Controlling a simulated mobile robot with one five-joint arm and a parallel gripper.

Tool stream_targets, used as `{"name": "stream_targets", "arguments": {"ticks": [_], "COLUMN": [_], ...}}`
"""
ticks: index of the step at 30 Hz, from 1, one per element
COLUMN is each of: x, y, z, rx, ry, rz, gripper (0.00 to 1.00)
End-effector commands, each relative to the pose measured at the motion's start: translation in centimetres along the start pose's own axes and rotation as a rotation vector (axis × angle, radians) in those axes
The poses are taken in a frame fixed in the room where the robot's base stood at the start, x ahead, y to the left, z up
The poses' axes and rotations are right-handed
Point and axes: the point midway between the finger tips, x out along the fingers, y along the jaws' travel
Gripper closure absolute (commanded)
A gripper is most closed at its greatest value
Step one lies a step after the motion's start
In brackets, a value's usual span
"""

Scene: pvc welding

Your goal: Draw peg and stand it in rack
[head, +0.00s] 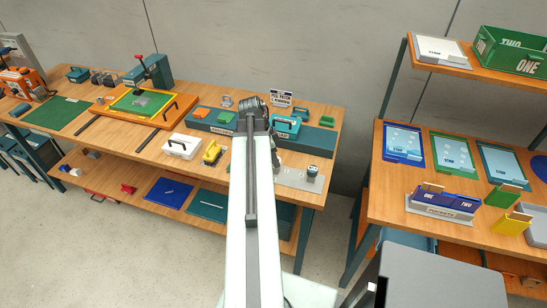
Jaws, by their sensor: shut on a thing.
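My arm reaches up the middle of the head view, over the right part of the workbench, and ends in a dark joint at its top. My gripper is hidden behind the arm, so its fingers and anything between them do not show. I cannot make out a peg. A light grey plate (292,178) lies at the bench's right front, partly covered by my arm. A small dark block (312,172) stands on it; I cannot tell whether this is the rack.
A long teal block (316,139) and a teal handled piece (286,127) lie behind the plate. A white handled case (182,146) and a yellow tool (212,152) lie left of my arm. A second table (400,204) with trays stands at right, across a gap.

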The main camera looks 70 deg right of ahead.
Motion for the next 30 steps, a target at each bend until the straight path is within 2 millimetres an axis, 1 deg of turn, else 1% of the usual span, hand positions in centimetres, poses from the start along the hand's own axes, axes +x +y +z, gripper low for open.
{"name": "stream_targets", "arguments": {"ticks": [2, 3, 4, 5, 14, 17, 20, 27, 30], "x": [0.3, 0.2, 0.1, 0.1, 0.1, -0.4, -1.5, -6.0, -7.5], "y": [0.0, 0.0, 0.0, 0.0, 0.0, 0.0, 0.0, 0.0, 0.0], "z": [0.1, 0.0, 0.0, 0.0, 0.0, 0.0, -0.1, -0.2, -0.2], "rx": [0.0, 0.0, 0.0, 0.0, 0.0, 0.0, 0.0, -0.001, -0.001], "ry": [0.0, 0.0, 0.0, 0.0, 0.0, 0.0, 0.0, 0.0, 0.0], "rz": [0.0, 0.0, 0.0, 0.0, 0.0, 0.0, 0.0, -0.001, -0.001], "gripper": [1.0, 0.52, 0.44, 0.38, 0.38, 0.38, 0.38, 0.38, 0.38]}}
